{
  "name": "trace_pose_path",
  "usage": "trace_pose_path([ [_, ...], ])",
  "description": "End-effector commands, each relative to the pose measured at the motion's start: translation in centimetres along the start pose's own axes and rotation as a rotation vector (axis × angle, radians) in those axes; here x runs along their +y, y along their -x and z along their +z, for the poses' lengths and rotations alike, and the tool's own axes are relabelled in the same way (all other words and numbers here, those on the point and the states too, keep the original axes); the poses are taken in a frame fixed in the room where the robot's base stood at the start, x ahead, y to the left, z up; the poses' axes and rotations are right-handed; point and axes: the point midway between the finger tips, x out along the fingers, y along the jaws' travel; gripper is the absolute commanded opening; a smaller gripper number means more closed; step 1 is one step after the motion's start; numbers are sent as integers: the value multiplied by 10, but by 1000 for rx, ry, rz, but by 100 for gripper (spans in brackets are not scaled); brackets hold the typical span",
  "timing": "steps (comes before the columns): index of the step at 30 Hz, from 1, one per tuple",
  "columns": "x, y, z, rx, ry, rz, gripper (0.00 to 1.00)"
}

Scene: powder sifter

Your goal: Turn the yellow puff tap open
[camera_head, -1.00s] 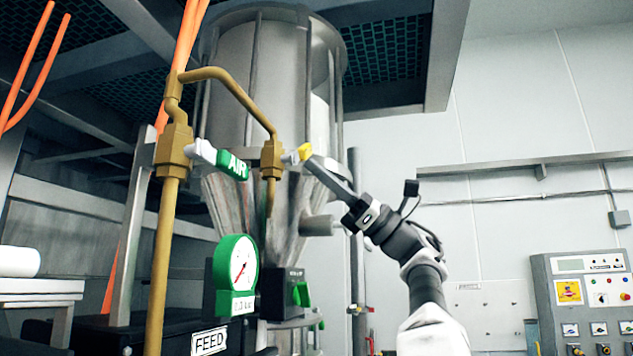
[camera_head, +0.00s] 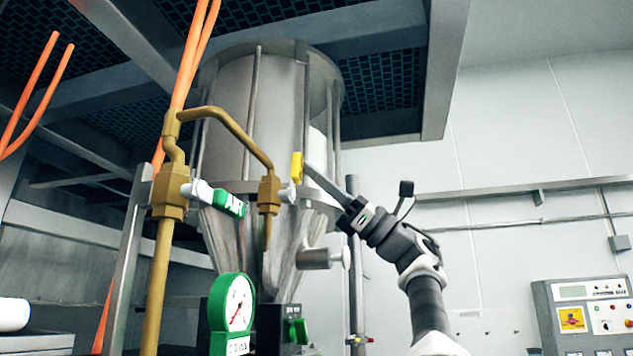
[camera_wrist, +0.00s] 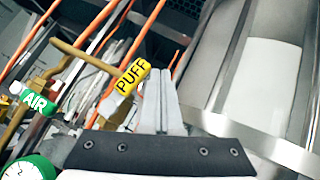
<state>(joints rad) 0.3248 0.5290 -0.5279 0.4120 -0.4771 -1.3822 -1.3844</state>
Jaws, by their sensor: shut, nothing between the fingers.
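The yellow puff tap (camera_head: 297,166) sits on a white stem at the right brass valve body (camera_head: 268,194), and its handle now stands upright. In the wrist view its handle (camera_wrist: 132,77) shows the word PUFF. My gripper (camera_head: 307,172) is shut and empty, with its tips at the right side of the yellow handle. In the wrist view the shut fingers (camera_wrist: 159,88) are just right of the handle; I cannot tell whether they touch it. The green AIR tap (camera_head: 228,202) is on the left brass valve (camera_head: 170,192), pointing right and slightly down.
A steel hopper (camera_head: 262,110) stands close behind the taps. Brass pipe (camera_head: 225,118) arches between the valves. A green-rimmed gauge (camera_head: 232,308) is below. Orange hoses (camera_head: 190,55) run up at left. Free room lies to the right, before the white wall.

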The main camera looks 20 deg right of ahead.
Motion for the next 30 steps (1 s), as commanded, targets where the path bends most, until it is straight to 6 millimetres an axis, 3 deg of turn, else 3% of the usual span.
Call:
trace_pose_path([
  [25,4,-5,5,0,0,0,0],
  [30,4,5,3,1,0,-1,0],
])
